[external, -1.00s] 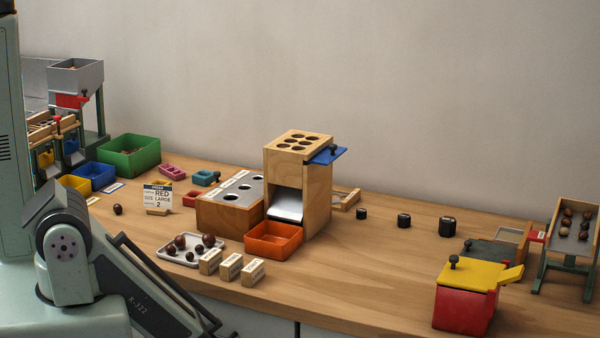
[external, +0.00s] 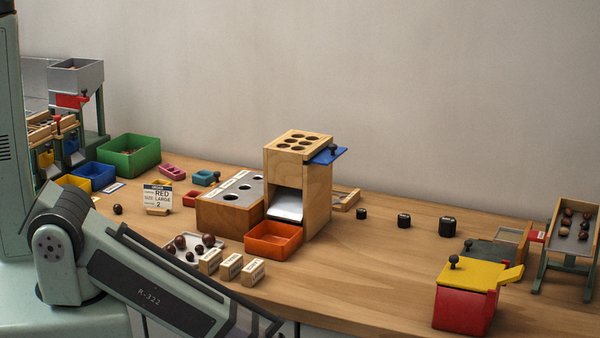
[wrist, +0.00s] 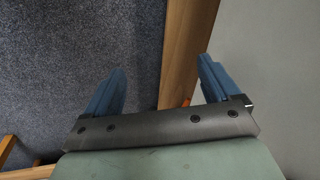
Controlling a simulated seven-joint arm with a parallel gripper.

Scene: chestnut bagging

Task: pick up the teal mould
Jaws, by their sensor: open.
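The teal mould (external: 205,178) is a small block on the left back part of the table, behind the wooden block with round holes and right of the pink mould. It does not show in the wrist view. My gripper (wrist: 158,88) shows only in the wrist view, with its two blue fingers wide apart and nothing between them. It is over the table's edge and the dark carpet, away from the mould. In the external view my arm runs along the lower left and its end is out of frame.
A pink mould (external: 172,172) and a small red tray (external: 192,199) lie near the teal one. A green bin (external: 128,160) stands left, a sign card (external: 158,197) in front. The holed block (external: 230,208) and wooden tower (external: 318,195) stand to the right.

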